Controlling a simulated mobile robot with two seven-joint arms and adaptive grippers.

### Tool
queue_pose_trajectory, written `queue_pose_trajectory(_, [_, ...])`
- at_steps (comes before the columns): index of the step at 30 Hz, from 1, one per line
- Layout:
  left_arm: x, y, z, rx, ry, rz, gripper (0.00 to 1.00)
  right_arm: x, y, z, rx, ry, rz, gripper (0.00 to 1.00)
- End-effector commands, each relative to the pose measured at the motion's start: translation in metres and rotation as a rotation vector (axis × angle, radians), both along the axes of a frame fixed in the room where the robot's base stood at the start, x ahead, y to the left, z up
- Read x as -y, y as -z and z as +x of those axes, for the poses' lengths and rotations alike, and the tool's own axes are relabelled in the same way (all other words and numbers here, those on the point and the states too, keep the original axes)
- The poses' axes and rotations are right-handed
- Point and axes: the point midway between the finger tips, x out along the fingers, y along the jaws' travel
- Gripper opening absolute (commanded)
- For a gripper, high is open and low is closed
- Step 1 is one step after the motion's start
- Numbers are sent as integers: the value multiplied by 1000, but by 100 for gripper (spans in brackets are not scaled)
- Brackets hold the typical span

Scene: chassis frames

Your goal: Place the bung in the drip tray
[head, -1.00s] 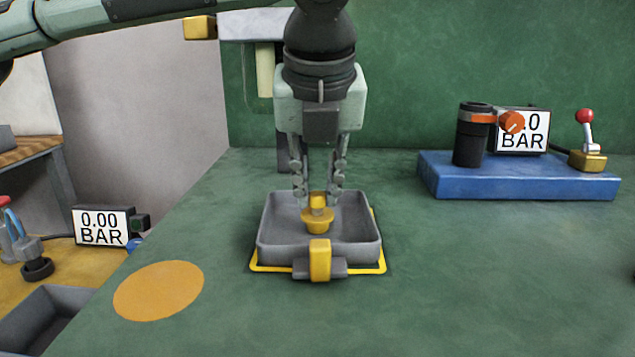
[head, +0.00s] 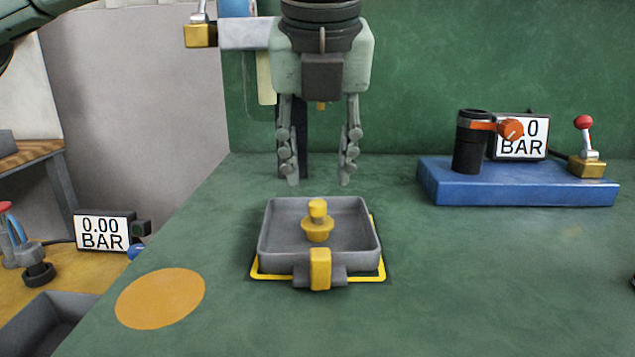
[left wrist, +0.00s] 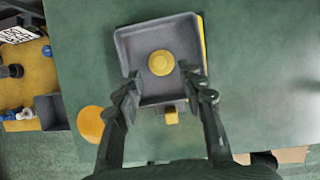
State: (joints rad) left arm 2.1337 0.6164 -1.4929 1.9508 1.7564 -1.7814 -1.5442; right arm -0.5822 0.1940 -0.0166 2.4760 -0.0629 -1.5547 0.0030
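The yellow bung (head: 317,229) stands upright inside the grey drip tray (head: 280,255), near its middle. In the left wrist view the bung (left wrist: 161,62) shows from above, with the tray floor (left wrist: 140,45) around it. The tray sits on a yellow outline on the green bench and has a yellow clip on its front wall. My left gripper (head: 319,182) is open and empty above and behind the tray, clear of the bung. Its spread fingers (left wrist: 163,90) also show in the left wrist view. My right gripper is not in view.
A blue block (head: 520,185) with a black cylinder, an orange knob, a gauge and a red-knobbed lever stands at right. An orange disc (head: 160,298) marks the bench at left.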

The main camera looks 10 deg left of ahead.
Motion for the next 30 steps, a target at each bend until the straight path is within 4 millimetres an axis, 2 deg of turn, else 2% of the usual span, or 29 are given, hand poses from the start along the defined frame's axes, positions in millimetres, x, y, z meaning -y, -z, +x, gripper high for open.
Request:
queue_pose_trajectory(1, [2, -13, -4, 2, 1, 0, 40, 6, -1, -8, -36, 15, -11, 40])
queue_pose_trajectory(3, [3, -27, -10, 1, 0, -1, 40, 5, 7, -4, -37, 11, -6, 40])
queue_pose_trajectory(10, [6, -56, -22, 0, 0, 0, 40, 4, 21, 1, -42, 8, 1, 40])
queue_pose_trajectory(15, [6, -63, -25, 0, 0, 1, 40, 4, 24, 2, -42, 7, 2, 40])
queue_pose_trajectory(30, [7, -63, -25, 0, 0, 1, 40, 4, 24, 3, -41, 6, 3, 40])
